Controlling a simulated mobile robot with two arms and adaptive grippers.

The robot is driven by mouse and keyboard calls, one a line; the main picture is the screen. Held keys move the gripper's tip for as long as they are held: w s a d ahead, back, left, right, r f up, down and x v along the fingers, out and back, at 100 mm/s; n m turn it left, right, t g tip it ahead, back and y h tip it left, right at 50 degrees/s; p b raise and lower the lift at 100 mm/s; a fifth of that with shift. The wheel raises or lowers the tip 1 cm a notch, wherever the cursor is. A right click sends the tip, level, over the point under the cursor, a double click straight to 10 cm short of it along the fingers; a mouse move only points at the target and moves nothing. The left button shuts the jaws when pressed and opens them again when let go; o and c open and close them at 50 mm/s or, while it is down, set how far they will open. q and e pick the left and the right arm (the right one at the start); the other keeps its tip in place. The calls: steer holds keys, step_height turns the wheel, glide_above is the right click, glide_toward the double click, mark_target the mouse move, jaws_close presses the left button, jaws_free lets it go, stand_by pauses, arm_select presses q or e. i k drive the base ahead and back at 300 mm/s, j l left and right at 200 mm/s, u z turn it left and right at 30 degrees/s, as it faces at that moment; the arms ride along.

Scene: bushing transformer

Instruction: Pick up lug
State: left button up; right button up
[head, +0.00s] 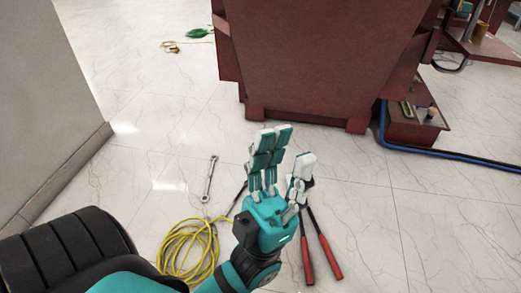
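My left gripper (288,147) is held above the tiled floor in the middle of the head view, its teal and white fingers pointing up the picture toward the dark red cabinet (325,55). The fingers stand apart and nothing shows between them. I cannot make out a lug for certain. The gripper hides part of the floor and the upper part of a red-handled tool (320,250) behind it. My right gripper is not in view.
A yellow cable coil (178,252) and a wrench (209,180) lie on the floor left of the gripper. A low dark red box (414,130) with small items stands at the right, beside a blue hose (450,155). A grey wall (35,100) bounds the left. Floor at lower right is clear.

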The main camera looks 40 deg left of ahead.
mark_target(212, 226)
steer(key=j+z, duration=0.2)
steer(key=j, duration=0.25)
steer(key=j+z, duration=0.25)
steer(key=j, duration=0.15)
steer(key=j+z, duration=0.2)
steer(key=j, duration=0.25)
steer(key=k+j+z, duration=0.1)
steer(key=j+z, duration=0.15)
steer(key=j, duration=0.15)
steer(key=k+j+z, duration=0.2)
steer(key=j, duration=0.25)
steer(key=j+z, duration=0.2)
steer(key=j, duration=0.2)
steer(key=k+j+z, duration=0.25)
steer(key=k+j, duration=0.2)
steer(key=j, duration=0.2)
steer(key=k+j, duration=0.15)
steer(key=j, duration=0.25)
steer(key=k+j, duration=0.2)
steer(key=j, duration=0.2)
steer(key=k+j, duration=0.15)
steer(key=j, duration=0.3)
steer(key=k+j, duration=0.2)
steer(key=j, duration=0.2)
